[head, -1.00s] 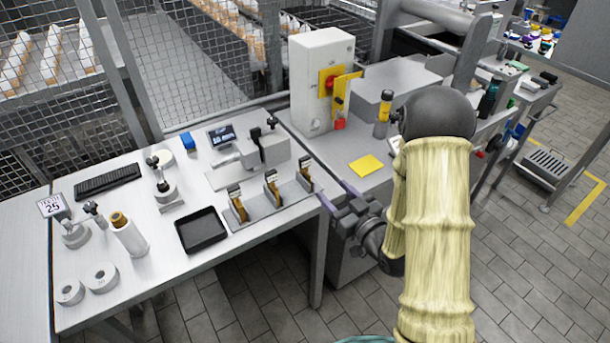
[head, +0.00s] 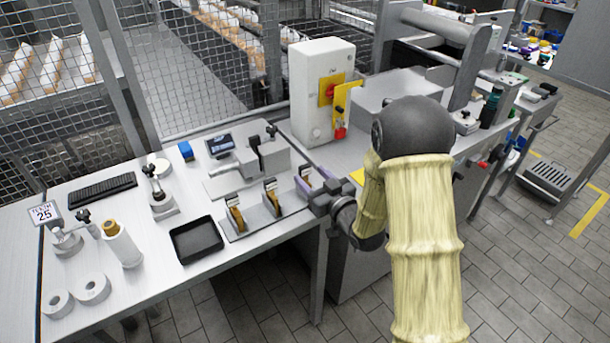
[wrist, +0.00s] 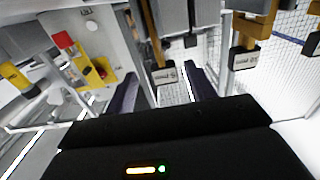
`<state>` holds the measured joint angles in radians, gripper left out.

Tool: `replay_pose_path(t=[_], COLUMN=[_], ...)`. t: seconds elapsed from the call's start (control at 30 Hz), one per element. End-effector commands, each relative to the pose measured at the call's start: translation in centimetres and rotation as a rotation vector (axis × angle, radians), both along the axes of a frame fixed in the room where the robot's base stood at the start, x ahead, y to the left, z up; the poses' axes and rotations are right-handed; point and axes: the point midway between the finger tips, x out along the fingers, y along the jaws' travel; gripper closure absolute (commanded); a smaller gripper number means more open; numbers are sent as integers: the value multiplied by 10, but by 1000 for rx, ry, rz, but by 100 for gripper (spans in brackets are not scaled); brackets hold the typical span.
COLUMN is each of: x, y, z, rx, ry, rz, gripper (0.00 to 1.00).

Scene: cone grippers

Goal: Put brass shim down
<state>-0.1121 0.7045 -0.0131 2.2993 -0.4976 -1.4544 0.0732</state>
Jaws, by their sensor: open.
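A grey rack (head: 254,222) on the bench carries three upright brass shims with printed tags. The left shim (head: 236,217) and the middle shim (head: 271,200) show clearly. My gripper (head: 312,182), with purple fingers, is at the rack's right end and partly covers the right shim (head: 305,171). In the wrist view, a tagged brass shim (wrist: 152,28) appears between my open fingers (wrist: 162,84). Its tag (wrist: 164,76) hangs between the fingertips. I cannot tell whether either finger touches it. Another tagged brass shim (wrist: 255,27) is to the right there.
A black tray (head: 196,240) lies left of the rack. A grey measuring device (head: 268,155) stands behind the rack. A white box with a red knob (head: 318,95) stands at the back right. White rings (head: 93,289) and gauge stands occupy the left bench.

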Motion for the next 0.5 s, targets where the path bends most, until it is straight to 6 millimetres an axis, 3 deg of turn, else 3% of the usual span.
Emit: replay_pose_path(t=[0.3, 0.5], x=[2, 20], y=[2, 20], z=[0, 2], rx=[0, 0], ry=[0, -1], rz=[0, 2], gripper=[45, 45])
